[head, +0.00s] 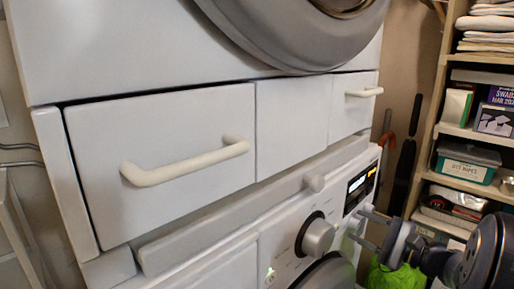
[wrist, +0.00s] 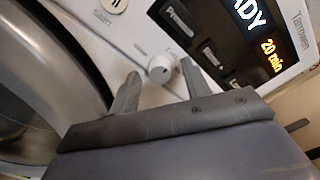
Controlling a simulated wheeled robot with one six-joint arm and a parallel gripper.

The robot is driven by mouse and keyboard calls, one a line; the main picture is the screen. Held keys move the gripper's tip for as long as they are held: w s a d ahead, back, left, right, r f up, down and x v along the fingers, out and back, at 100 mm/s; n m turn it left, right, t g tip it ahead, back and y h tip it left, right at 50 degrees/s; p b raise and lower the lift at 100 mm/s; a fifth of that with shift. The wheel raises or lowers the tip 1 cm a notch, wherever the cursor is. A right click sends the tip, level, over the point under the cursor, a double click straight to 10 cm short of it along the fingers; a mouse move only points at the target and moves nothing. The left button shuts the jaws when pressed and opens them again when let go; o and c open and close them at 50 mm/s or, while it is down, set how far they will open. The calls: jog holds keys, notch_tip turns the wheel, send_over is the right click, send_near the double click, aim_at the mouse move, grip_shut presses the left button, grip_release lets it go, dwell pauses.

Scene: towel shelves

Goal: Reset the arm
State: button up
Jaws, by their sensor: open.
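My gripper (head: 359,226) is at the lower right in the head view, its two fingers pointing left at the front of the lower white machine (head: 279,250). The fingers are spread apart with nothing between them. In the wrist view the gripper (wrist: 160,70) is open in front of the control panel, with a small round white knob (wrist: 159,68) showing between the fingertips. I cannot tell whether the fingers touch the panel. A lit display (wrist: 252,14) with orange and white characters is to the upper right.
A drawer (head: 100,150) with a white handle (head: 186,162) sits above the lower machine and looks shut. An upper machine (head: 120,40) with a round door is above it. Shelves (head: 445,95) with boxes and folded towels stand close at the right, behind my arm.

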jog(key=p+v, duration=0.2)
jog(key=v, duration=0.9)
jog(key=b+x, duration=0.2)
jog(key=x, duration=0.9)
jog(key=shift+f+b, duration=0.1)
jog(key=shift+b, duration=0.2)
jog(key=shift+r+p, duration=0.35)
jog(key=shift+p, duration=0.35)
jog(key=m+p, duration=0.8)
jog(key=shift+p, duration=0.3)
jog(key=m+p, duration=0.3)
jog(key=m, duration=0.1)
jog(key=v, duration=1)
jog(key=shift+f, duration=0.25)
